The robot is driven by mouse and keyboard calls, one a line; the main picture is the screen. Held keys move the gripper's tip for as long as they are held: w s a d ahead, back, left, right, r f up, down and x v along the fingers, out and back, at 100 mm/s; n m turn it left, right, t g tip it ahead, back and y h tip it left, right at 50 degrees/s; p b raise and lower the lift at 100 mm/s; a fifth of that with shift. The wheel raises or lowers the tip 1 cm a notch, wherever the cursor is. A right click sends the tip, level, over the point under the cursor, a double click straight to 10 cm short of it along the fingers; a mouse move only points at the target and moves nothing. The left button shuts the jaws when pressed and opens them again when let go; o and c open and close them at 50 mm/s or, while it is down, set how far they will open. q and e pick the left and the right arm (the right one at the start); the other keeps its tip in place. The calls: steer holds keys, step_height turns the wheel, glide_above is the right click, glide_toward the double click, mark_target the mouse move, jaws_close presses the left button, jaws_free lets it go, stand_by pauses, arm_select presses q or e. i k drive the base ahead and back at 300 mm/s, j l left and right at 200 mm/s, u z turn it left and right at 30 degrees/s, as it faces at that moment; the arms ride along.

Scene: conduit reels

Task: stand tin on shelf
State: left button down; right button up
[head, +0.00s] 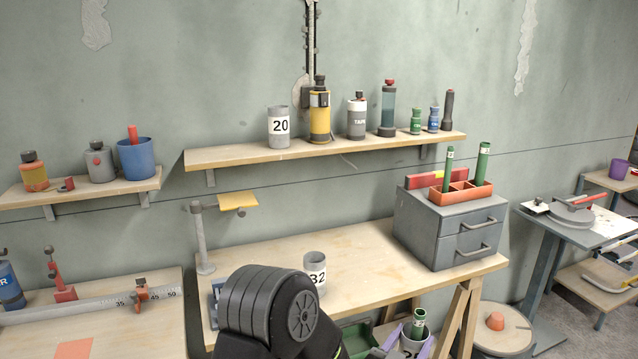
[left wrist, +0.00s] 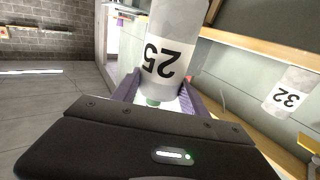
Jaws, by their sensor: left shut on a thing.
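My left gripper (head: 410,344), with purple fingers, is shut on a grey tin with a white label reading 25 (left wrist: 172,60). The tin is low in front of the workbench in the head view (head: 413,347). A green tube (head: 419,318) sticks out of its top. The long wooden wall shelf (head: 230,156) is above and behind, well apart from the gripper. A grey tin labelled 20 (head: 278,128) stands on its left part. Another grey tin, labelled 32 (head: 315,272), stands on the workbench. My right gripper is not in view.
The shelf also bears a yellow bottle (head: 320,116), a TAPE bottle (head: 356,118), a tall teal bottle (head: 388,108) and small bottles. The workbench (head: 370,265) carries a grey drawer box (head: 448,234). A smaller shelf (head: 100,189) is at left.

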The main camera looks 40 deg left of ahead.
mark_target(222, 153)
steer(key=k, duration=0.4)
steer(key=u, duration=1.25)
